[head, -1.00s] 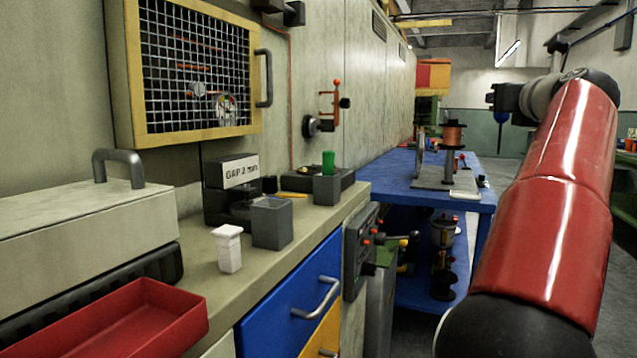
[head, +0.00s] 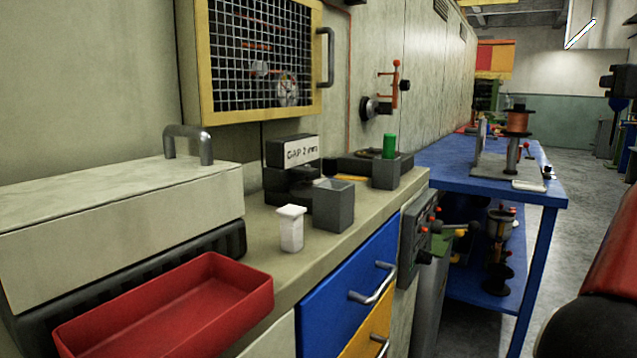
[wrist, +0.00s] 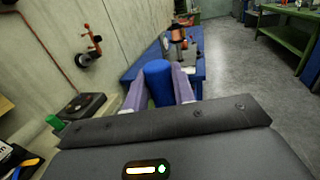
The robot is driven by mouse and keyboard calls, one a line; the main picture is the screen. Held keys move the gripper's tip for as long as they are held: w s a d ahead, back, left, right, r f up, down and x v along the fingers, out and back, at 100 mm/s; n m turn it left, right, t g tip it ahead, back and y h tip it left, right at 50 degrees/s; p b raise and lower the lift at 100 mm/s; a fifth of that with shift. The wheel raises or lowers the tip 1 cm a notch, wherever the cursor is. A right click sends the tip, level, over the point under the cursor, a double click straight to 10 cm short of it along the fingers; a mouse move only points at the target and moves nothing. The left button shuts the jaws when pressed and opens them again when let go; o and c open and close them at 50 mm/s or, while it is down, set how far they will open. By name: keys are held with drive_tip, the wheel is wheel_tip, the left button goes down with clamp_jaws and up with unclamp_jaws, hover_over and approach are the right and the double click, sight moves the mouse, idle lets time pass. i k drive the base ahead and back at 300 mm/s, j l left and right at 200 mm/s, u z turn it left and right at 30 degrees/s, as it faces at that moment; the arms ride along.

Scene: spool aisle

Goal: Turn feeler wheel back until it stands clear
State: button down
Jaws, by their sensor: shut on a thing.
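A dark gauge block (head: 290,185) with a white "GAP 2 mm" sign (head: 301,151) stands on the bench against the wall. A dark rounded part, perhaps the feeler wheel, sits low on it, partly hidden behind a grey open box (head: 334,206); I cannot tell how the wheel is turned. In the wrist view my gripper (wrist: 158,88) is shut on a blue cylinder (wrist: 158,78), with one pale purple finger on each side. The gripper is well away from the gauge, pointing along the aisle. In the head view my gripper is out of frame.
A white post (head: 291,229), a red tray (head: 170,312) and a grey holder with a green cylinder (head: 389,147) stand on the bench. A mesh-fronted yellow cabinet (head: 205,75) hangs above. A blue table (head: 440,165) stands beyond; the aisle floor (head: 578,180) at right is open.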

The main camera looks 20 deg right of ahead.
sight(329, 165)
drive_tip(key=k+l, duration=0.1)
drive_tip(key=l, duration=0.25)
drive_tip(key=l+u, duration=0.15)
drive_tip(key=l, duration=0.25)
drive_tip(key=k+l, duration=0.2)
drive_tip(key=l, duration=0.15)
drive_tip(key=k+l+u, duration=0.15)
drive_tip(key=l, duration=0.2)
drive_tip(key=i, duration=0.05)
